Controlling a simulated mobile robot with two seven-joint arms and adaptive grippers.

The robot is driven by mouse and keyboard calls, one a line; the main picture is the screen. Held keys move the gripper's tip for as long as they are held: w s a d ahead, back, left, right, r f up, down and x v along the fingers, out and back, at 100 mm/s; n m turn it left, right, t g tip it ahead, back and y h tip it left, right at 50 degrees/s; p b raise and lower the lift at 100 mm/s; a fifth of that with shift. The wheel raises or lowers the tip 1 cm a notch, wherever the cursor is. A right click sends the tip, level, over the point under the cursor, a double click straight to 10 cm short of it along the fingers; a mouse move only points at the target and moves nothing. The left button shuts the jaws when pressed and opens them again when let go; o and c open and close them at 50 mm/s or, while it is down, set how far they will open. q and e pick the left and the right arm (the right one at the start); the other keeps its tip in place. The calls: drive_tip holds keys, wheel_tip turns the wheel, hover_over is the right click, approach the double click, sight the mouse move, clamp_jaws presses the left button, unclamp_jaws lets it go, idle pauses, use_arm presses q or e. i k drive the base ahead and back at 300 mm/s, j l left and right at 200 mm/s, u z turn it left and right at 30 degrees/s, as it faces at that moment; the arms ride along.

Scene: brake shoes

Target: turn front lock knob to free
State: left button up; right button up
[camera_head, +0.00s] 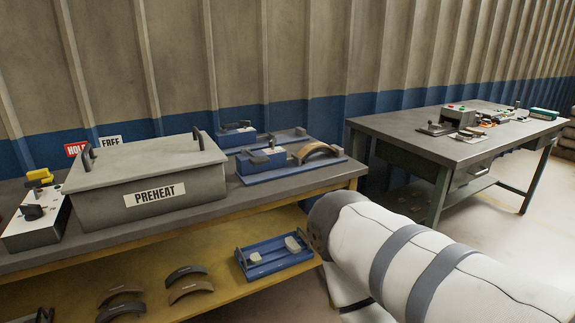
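The front fixture is a blue base (290,172) on the workbench, right of the grey preheat box. A blue block with a dark lock knob (268,149) on top stands on its left part. The knob's handle is small, and its exact angle is hard to tell. A brown curved brake shoe (317,151) stands on the right part of this base. A similar rear fixture (238,134) with its own dark knob sits behind. Red HOLD (76,149) and white FREE (110,142) signs stand behind the preheat box. Neither gripper shows.
My white arm fills the lower right. The preheat box (113,170) and a control box (36,222) take up the bench's left. Several curved shoes and a blue tray (275,260) lie on the yellow lower shelf. Another table (395,128) stands at the right.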

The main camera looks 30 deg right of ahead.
sight(272, 143)
drive_tip(key=i+l+u, duration=0.2)
drive_tip(key=l, duration=1.1)
drive_tip(key=l+u, duration=0.15)
drive_tip(key=l, duration=1.2)
